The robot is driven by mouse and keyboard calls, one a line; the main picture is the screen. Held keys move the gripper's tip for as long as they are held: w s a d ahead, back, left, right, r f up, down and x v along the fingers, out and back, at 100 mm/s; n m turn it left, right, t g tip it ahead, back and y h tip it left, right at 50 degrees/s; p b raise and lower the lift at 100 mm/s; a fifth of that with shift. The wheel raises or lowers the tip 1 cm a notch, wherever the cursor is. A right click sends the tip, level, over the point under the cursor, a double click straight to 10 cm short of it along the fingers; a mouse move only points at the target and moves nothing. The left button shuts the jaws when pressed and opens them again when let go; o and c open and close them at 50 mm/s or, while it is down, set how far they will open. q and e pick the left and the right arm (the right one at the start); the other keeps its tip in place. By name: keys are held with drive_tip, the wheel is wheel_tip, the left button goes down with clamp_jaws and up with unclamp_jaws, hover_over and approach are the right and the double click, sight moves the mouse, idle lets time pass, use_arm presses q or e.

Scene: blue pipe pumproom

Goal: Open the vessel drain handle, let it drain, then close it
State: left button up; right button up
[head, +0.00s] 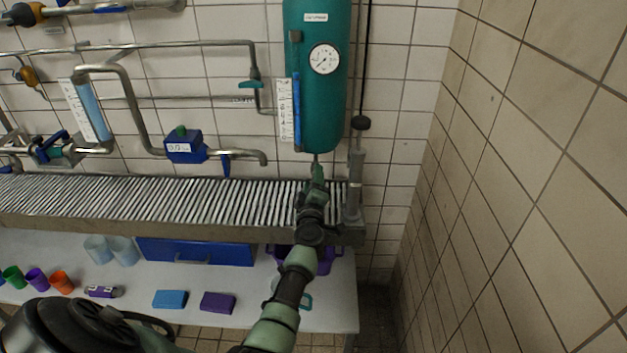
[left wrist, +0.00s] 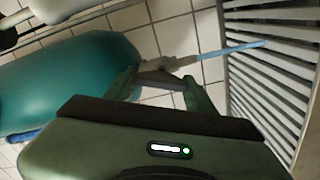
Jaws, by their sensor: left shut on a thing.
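The teal vessel (head: 318,110) hangs on the tiled wall, with a round gauge (head: 325,59) and a blue level tube (head: 296,108) on it. In the left wrist view the vessel (left wrist: 70,80) lies at the left. My left gripper (head: 317,178) is right below the vessel's bottom. In the left wrist view its fingers (left wrist: 161,88) are shut on the dark drain handle (left wrist: 160,78). A light blue stream (left wrist: 232,50) runs from the grey drain outlet (left wrist: 182,62) to the slatted grate. My arm hides the drain in the head view. My right gripper is not in view.
The slatted grate (head: 150,200) runs along the wall under the vessel. A grey hand pump (head: 355,180) stands close right of my gripper. A blue valve (head: 184,147) sits to the left. Below is a white table (head: 130,310) with cups and boxes.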

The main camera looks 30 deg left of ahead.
use_arm(q)
drive_tip(key=n, duration=0.4)
drive_tip(key=shift+f+n, duration=0.2)
drive_tip(key=shift+n, duration=0.5)
drive_tip(key=o, duration=1.4)
drive_tip(key=shift+s+d+r, duration=0.1)
drive_tip(key=shift+s+d, duration=0.1)
drive_tip(key=shift+s, duration=0.1)
drive_tip(key=p+v, duration=0.2)
drive_tip(key=v, duration=0.5)
drive_tip(key=shift+s, duration=0.1)
